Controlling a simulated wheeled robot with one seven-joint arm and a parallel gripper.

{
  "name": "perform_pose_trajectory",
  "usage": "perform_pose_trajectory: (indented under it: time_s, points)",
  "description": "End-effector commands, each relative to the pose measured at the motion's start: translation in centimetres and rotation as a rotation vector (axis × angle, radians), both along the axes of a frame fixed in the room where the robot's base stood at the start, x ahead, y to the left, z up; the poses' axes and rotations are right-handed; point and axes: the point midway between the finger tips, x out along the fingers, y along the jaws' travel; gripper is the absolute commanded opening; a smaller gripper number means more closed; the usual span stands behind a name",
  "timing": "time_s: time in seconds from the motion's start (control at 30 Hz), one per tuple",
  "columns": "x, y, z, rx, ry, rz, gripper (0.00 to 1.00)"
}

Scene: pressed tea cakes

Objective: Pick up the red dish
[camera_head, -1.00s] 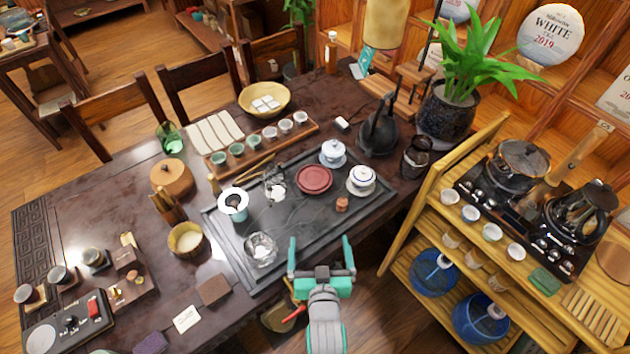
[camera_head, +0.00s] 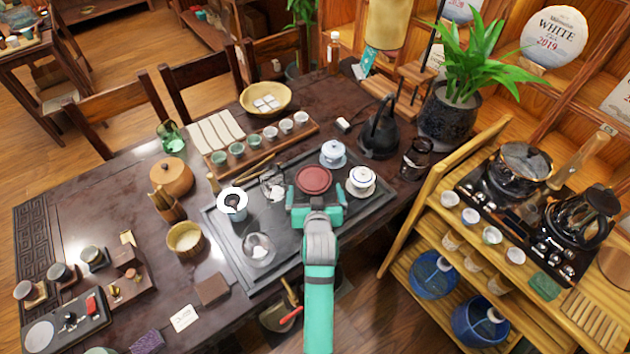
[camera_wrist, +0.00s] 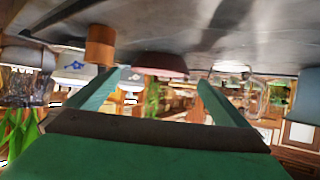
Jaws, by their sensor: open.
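The red dish (camera_head: 313,180) is round and shallow and sits on the dark tea tray (camera_head: 290,225) in the head view. In the wrist view, which is upside down, the dish (camera_wrist: 160,66) shows beyond and between the two fingers. My gripper (camera_head: 317,192) is open, with green fingers at the near side of the dish. It also shows in the wrist view (camera_wrist: 158,80). Nothing is held. I cannot tell whether the fingers touch the dish; its near edge is partly covered by the gripper.
A white lidded bowl (camera_head: 362,179) stands close right of the dish, another (camera_head: 333,153) behind it. A small brown cup (camera_wrist: 100,45) is near one finger. A glass pitcher (camera_head: 273,184) and a strainer (camera_head: 232,202) stand to the left. A glass pot (camera_head: 259,249) is nearer the front.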

Motion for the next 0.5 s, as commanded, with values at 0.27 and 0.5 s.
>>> perform_pose_trajectory:
  time_s: [0.27,0.5]
  points:
    - [1.8,0.1,-1.0,0.0,0.0,0.0,1.0]
    - [4.6,0.2,-2.7,0.0,0.001,-0.001,1.0]
